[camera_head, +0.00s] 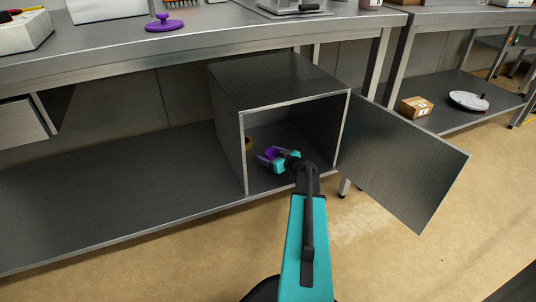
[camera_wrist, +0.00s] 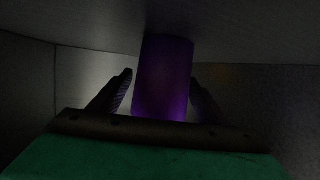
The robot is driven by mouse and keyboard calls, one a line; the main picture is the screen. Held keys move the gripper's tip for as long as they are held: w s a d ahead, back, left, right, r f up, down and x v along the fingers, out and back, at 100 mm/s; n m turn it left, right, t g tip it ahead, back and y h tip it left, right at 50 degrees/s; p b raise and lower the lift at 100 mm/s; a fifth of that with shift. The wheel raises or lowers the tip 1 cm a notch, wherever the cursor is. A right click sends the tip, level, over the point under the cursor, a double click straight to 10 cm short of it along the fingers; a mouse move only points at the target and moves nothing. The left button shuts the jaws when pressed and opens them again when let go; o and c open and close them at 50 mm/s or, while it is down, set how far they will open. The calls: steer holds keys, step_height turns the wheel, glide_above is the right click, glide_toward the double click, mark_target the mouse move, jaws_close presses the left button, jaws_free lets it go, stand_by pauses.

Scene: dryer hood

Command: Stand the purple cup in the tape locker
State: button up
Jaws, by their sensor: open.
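The purple cup (camera_head: 271,153) is inside the tape locker (camera_head: 279,82), a dark grey metal box with its front open. My gripper (camera_head: 270,160) reaches in through the opening. In the wrist view the cup (camera_wrist: 163,80) sits between the two spread fingers of my gripper (camera_wrist: 161,84), with a dark gap at the left finger. The cup's base is hidden, so I cannot tell whether it rests on the locker floor. A tan roll (camera_head: 248,144), probably tape, shows partly behind the locker's left front edge.
The locker door (camera_head: 403,160) stands swung open to the right. The locker sits on a lower shelf (camera_head: 110,200) under a steel bench (camera_head: 220,40). The shelf left of it is bare. A cardboard box (camera_head: 415,107) and a white disc (camera_head: 468,101) lie on another shelf.

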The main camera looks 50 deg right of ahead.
steer(key=p+v, duration=0.2)
steer(key=v, duration=0.9)
steer(key=shift+s+p, duration=0.25)
steer(key=shift+p, duration=0.05)
steer(key=shift+s, duration=0.15)
